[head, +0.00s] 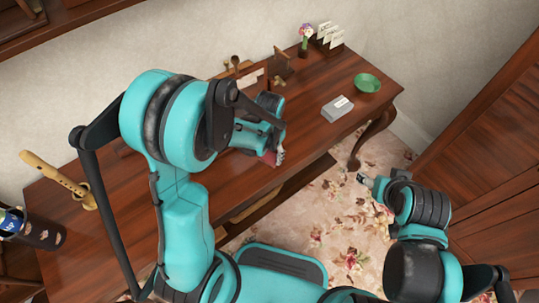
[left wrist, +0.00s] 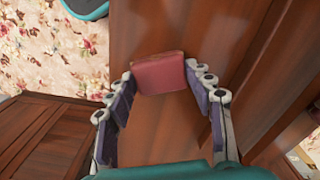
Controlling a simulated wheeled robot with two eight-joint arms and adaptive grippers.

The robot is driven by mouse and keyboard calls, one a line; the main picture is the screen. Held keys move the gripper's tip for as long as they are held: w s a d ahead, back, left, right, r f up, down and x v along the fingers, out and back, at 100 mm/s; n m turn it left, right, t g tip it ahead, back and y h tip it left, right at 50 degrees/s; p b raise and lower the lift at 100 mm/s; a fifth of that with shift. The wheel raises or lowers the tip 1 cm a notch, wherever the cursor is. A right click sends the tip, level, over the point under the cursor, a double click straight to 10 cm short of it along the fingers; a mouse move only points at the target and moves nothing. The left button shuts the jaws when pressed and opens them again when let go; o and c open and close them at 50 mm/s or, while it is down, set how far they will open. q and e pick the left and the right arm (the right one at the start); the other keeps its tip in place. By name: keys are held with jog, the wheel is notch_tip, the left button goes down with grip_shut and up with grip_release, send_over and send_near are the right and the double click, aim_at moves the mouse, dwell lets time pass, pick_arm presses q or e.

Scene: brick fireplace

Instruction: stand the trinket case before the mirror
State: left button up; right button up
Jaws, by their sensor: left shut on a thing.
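A small red case (left wrist: 160,74), which I take to be the trinket case, is between the fingertips of my left gripper (left wrist: 161,78) in the left wrist view. The gripper is shut on it. In the head view my left gripper (head: 279,154) is over the front edge of the wooden table, and only a sliver of the red case (head: 268,158) shows. I cannot clearly make out the mirror; a small brown upright piece (head: 283,66) at the table's back may be it. My right gripper (head: 363,179) is over the carpet, apart from the table; its jaws are too small to read.
The wooden table (head: 318,77) also bears a grey box (head: 337,109), a green bowl (head: 367,83), a flower figure (head: 305,38) and a card holder (head: 328,38) to the right. A wooden recorder (head: 58,180) is at the left end. A wooden cabinet (head: 490,150) stands right.

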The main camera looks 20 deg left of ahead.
pick_arm(q)
jog(key=shift+s, duration=0.1)
jog(key=shift+f, duration=0.1)
jog(key=o, duration=1.1)
jog(key=shift+o, duration=0.2)
